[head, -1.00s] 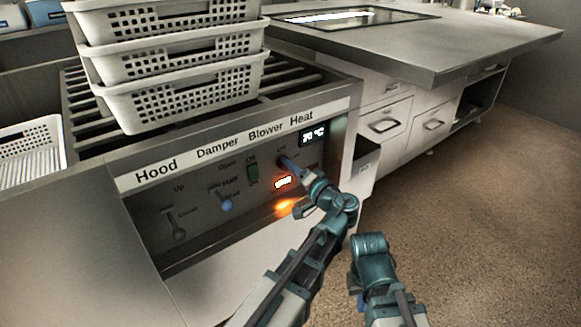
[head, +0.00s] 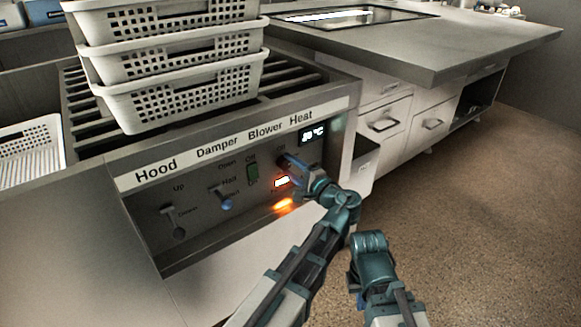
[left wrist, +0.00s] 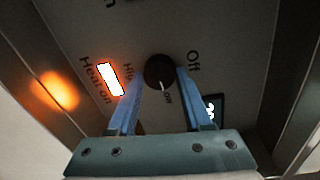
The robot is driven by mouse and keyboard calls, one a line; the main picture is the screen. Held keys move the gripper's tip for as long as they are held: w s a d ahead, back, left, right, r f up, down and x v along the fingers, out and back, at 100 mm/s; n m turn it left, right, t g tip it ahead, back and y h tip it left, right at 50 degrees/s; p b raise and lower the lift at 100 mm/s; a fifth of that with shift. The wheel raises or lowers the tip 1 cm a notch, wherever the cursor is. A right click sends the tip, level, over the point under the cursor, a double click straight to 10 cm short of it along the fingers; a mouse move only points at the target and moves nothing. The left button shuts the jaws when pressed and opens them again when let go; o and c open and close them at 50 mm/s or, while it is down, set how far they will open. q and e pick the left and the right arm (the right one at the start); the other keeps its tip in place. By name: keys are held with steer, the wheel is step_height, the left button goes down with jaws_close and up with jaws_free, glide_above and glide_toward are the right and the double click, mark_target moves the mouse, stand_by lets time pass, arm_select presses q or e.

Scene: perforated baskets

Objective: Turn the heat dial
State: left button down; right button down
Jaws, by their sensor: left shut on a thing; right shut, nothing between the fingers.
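The heat dial (left wrist: 159,71) is a round black knob on the front panel, under the "Heat" label in the head view. Its white mark points toward the "Low" print in the left wrist view. My left gripper (head: 287,160) is shut on the dial, with blue fingers on either side of it in the left wrist view (left wrist: 161,92). In the head view the fingers mostly hide the dial. A lit "Heat on" lamp (left wrist: 111,79) glows beside it. A small temperature display (head: 312,133) sits above right. My right gripper (head: 359,298) is low and away from the panel, partly hidden.
Stacked white perforated baskets (head: 190,95) stand on the slatted top. A counter with drawers (head: 382,124) is behind right. Floor at right is clear.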

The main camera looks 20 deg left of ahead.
stand_by(0.3)
arm_select(q)
steer(key=shift+c, duration=1.6)
jaws_free()
